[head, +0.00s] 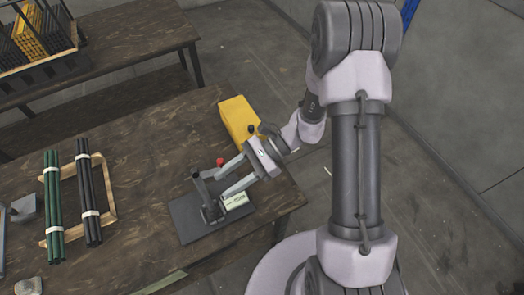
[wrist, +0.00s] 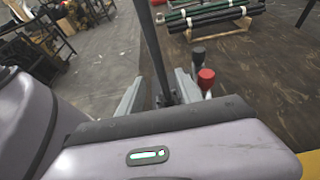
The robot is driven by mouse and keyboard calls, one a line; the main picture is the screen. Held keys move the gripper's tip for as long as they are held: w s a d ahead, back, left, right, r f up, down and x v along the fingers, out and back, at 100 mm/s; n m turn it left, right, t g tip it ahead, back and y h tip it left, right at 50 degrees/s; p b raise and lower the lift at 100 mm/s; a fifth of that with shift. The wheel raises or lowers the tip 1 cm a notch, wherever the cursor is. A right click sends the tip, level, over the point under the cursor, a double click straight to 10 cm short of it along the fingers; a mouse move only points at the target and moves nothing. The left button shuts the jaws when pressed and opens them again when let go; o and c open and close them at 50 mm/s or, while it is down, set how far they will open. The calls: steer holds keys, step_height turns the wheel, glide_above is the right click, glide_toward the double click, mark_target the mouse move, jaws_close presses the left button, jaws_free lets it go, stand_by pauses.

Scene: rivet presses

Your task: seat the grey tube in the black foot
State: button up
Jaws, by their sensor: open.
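The dark grey tube (head: 202,188) stands on a black base plate (head: 185,217) in the head view, its top leaning left in the picture. Its lower end meets the small black foot (head: 211,213); I cannot tell how deep it sits. My gripper (head: 220,184) is open, with its two pale fingers reaching toward the tube from the right. In the wrist view the tube (wrist: 156,50) shows between the spread fingers of my gripper (wrist: 158,90), with visible gaps to both. The tube's lower end is hidden there behind the gripper body.
A red knob (head: 220,162) stands close to the upper finger, and a pale labelled block (head: 238,201) lies by the lower one. A yellow box (head: 240,120) is behind. Green tubes (head: 53,205) and black tubes (head: 88,195) lie bundled on a wooden rack at left.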

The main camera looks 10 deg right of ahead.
steer(key=p+v, duration=0.3)
steer(key=v, duration=1)
steer(key=s+a+r+n+t+h+b, duration=0.1)
steer(key=s+r+n+t+h, duration=0.3)
steer(key=r, duration=0.4)
steer(key=s+a+r+n+t+h+b, duration=0.1)
steer(key=s+r+n+t+h+b, duration=0.1)
steer(key=s+r+n+t+h, duration=0.3)
steer(key=shift+s+r+n+h, duration=0.95)
steer(key=shift+s+r, duration=0.4)
steer(key=shift+r, duration=0.7)
